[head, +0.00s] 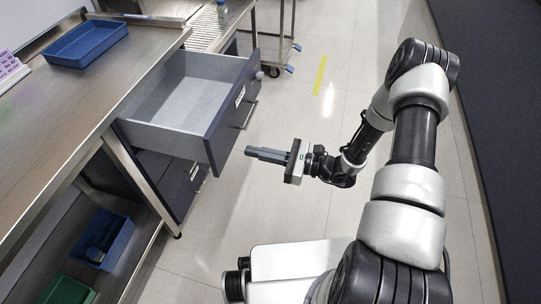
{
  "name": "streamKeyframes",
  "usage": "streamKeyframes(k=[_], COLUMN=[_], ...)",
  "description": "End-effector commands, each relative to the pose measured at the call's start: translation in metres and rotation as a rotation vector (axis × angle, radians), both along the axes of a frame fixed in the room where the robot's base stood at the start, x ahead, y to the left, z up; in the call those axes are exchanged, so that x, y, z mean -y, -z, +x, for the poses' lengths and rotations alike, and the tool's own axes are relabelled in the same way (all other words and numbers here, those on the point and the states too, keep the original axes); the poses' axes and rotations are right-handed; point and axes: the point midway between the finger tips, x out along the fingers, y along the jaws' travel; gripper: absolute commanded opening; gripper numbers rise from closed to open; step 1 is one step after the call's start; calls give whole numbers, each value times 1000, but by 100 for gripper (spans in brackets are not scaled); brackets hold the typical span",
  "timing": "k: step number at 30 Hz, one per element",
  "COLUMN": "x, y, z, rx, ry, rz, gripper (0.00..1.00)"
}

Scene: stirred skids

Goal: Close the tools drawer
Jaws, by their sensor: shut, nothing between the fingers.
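The drawer (232,111) is pulled far out of the cabinet under the steel worktop. Its dark front carries a white label, too small to read, and a round grey knob (259,76) near the far end. The inside that shows is grey and empty. My gripper (250,153) is shut and empty. It appears to the right of the near end of the drawer front, over the floor, with its fingers pointing left towards the front. A small gap shows between the fingertips and the drawer front in the picture.
A lower drawer (185,184) sits beneath the open one. A blue tray (86,44) lies on the worktop (75,105). Blue (104,239) and green (66,291) bins stand on the lower shelf. A wheeled cart (278,40) stands beyond. The floor right of the drawer is clear.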

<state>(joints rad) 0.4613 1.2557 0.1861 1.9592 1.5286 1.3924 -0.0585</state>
Motion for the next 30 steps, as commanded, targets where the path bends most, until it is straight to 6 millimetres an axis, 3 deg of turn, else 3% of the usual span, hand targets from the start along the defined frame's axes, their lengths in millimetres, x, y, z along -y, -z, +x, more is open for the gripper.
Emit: streamKeyframes(k=[6,12,30], x=[-41,-60,-63], y=[1,1,0], z=[14,21,23], rx=[2,1,1], ry=[-4,-3,-1], rz=[-1,-3,-1], gripper=[0,0,0])
